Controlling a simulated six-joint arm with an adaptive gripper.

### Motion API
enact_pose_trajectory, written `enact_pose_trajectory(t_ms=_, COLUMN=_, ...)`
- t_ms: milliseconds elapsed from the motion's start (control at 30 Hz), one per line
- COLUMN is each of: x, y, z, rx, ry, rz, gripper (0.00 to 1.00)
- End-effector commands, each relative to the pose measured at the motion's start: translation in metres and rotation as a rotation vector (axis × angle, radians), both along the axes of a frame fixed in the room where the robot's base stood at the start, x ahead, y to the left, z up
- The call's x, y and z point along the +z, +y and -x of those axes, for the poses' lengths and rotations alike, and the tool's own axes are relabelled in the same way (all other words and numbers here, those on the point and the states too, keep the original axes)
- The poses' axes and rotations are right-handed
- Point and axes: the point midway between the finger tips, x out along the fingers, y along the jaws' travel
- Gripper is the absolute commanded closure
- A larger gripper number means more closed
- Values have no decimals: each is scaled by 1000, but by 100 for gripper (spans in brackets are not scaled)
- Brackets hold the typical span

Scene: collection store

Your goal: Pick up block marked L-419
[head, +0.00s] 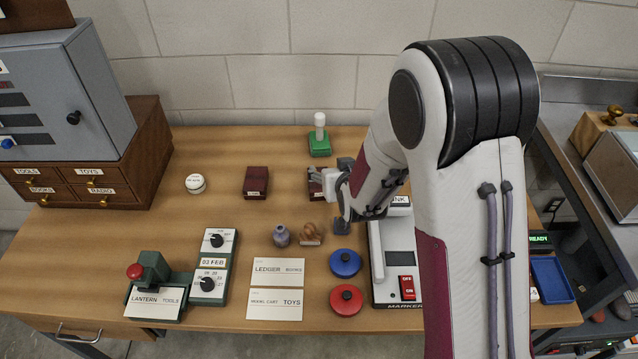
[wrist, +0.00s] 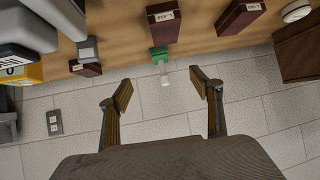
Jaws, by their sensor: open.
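Several dark red blocks with white labels lie on the wooden table. One block (head: 314,187) is partly hidden by my gripper (head: 335,186) in the head view; it appears to be the middle block (wrist: 163,22) in the wrist view, with an upside-down label that looks like L-419, though the print is too small to be sure. Another block (head: 255,183) lies to its left; it also shows in the wrist view (wrist: 240,16). A third block (wrist: 88,69) shows only in the wrist view. My gripper is open and empty, its fingers (wrist: 162,79) apart from every block.
A green stamp with a white handle (head: 319,143) stands behind the blocks. A round white item (head: 195,183) lies left. Small jar (head: 281,236), label cards (head: 277,272), blue (head: 345,263) and red (head: 346,299) discs are in front. A cabinet (head: 80,95) stands left.

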Motion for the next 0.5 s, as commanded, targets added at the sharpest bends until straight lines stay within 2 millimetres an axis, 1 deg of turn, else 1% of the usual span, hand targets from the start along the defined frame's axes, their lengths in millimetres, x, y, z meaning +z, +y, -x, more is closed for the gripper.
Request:
enact_pose_trajectory(t_ms=33, x=-11, y=4, z=-2, rx=4, ry=-4, rz=1, gripper=36)
enact_pose_trajectory(t_ms=300, x=-52, y=18, z=-11, rx=17, ry=-59, rz=3, gripper=36)
enact_pose_trajectory(t_ms=500, x=-72, y=25, z=-13, rx=25, ry=-90, rz=4, gripper=36)
